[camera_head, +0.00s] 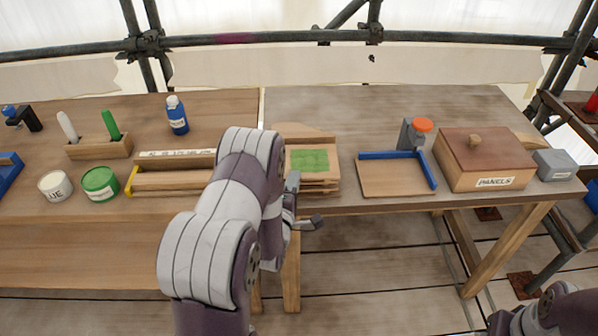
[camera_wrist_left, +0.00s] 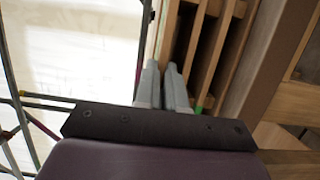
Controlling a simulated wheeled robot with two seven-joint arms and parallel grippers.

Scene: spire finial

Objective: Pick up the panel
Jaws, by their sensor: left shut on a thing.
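A stack of several light wooden panels (camera_head: 312,186), the top one with a green patch (camera_head: 310,160), lies at the front edge of the table, left of centre. My left gripper (camera_head: 292,184) is at its left front side, partly hidden by my own arm. In the left wrist view, the fingers (camera_wrist_left: 163,88) are shut on a thin wooden panel edge (camera_wrist_left: 167,38) between them. More slats and dark gaps lie just right of it. How far the panel extends is hidden. My right gripper is not in view; only part of its arm shows at the lower right.
A lidded wooden box marked PANELS (camera_head: 477,160) stands at the right, beside a wooden board with blue edging (camera_head: 392,178). Paint tins (camera_head: 100,184), a marker holder (camera_head: 100,147) and a blue bottle (camera_head: 177,114) stand at the left. The table's back middle is clear.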

